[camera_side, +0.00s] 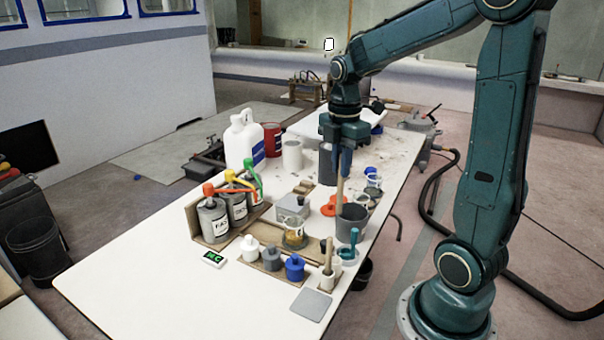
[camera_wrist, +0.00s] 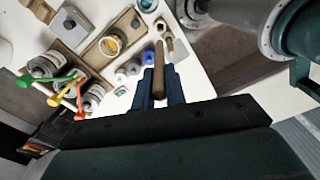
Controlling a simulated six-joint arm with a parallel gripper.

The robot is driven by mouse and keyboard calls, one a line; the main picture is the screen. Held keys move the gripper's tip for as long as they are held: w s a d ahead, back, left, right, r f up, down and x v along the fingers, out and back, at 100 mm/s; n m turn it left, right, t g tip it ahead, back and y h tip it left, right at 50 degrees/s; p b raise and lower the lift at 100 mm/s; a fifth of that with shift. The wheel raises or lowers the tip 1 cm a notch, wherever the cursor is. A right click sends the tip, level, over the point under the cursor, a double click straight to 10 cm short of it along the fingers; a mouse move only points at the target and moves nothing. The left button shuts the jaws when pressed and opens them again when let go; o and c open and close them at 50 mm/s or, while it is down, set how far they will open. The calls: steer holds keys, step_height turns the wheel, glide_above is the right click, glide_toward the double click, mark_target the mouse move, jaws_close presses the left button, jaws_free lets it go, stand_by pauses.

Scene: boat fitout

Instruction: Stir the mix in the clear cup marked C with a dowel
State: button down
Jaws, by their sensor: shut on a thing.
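My gripper (camera_side: 345,165) points down over the right part of the table and is shut on a light wooden dowel (camera_side: 340,190). In the wrist view the dowel (camera_wrist: 158,75) sticks out between the two blue fingers (camera_wrist: 160,88). In the side view its lower end overlaps the left rim of a dark grey pot (camera_side: 352,224); I cannot tell whether it is inside or apart. A clear cup with amber mix (camera_side: 294,236) stands on a wooden board; the wrist view shows the cup too (camera_wrist: 112,42). I cannot read a C on any cup.
White, grey and blue bottles (camera_side: 272,259) and a holder with another dowel (camera_side: 327,277) stand in front. Tins with coloured handles (camera_side: 213,220) stand left. Small cups (camera_side: 373,181) stand behind the pot. A white jug (camera_side: 239,143) is at the back. The table's front left (camera_side: 130,265) is clear.

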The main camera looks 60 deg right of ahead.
steer(key=w+d+f, duration=0.2)
steer(key=w+f, duration=0.1)
steer(key=w, duration=0.5)
steer(key=w+d+f, duration=0.3)
steer(key=w, duration=0.4)
steer(key=shift+w+f, duration=0.35)
steer(key=shift+f, duration=0.2)
step_height(320, 180, down, 11)
steer(key=shift+f, duration=0.15)
stand_by(1.2)
steer(key=shift+d, duration=0.2)
stand_by(0.4)
